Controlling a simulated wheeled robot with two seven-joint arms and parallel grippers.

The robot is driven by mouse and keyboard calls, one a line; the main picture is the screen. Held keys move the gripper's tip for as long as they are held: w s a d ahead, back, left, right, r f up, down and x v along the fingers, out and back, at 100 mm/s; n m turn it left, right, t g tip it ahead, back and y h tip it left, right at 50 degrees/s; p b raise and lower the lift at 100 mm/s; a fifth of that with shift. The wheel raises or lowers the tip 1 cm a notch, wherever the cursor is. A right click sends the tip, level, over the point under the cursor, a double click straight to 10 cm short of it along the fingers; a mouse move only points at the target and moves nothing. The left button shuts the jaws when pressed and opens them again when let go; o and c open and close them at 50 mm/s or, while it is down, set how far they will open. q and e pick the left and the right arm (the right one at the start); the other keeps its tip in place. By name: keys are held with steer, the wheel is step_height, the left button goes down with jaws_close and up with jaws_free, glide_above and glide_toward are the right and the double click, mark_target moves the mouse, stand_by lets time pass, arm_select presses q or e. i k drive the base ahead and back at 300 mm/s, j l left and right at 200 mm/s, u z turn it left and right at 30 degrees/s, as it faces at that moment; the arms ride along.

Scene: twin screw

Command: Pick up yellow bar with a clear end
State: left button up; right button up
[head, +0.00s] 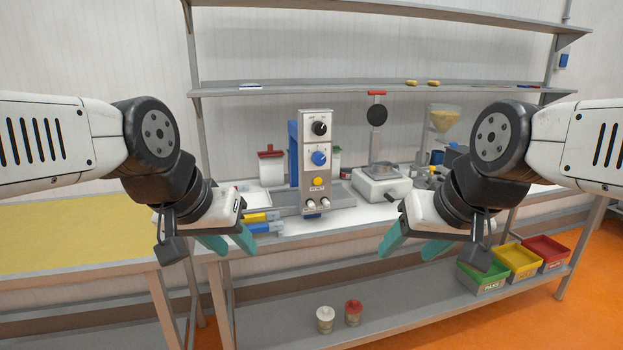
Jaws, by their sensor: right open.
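A yellow bar (258,216) lies at the front left of the white bench top, partly hidden behind my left gripper; its end looks pale, but it is too small to tell whether it is clear. A blue bar (265,228) lies just in front of it. My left gripper (235,250) has teal fingers that are apart with nothing between them, in front of the bars in the picture. My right gripper (406,256) is open and empty, in front of the bench's front edge, well to the right of the bars.
A grey control box (318,165) with knobs stands mid-bench. A white scale-like device (381,187) stands to its right. A yellow-topped table (75,238) is at left. Green (482,275), yellow (516,260) and red (546,251) bins and two small jars (325,318) sit on the lower shelf.

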mark_target(267, 216)
steer(key=i+j+u, duration=0.25)
steer(key=i+j, duration=0.15)
steer(key=i+j+u, duration=0.3)
steer(key=i+j, duration=0.15)
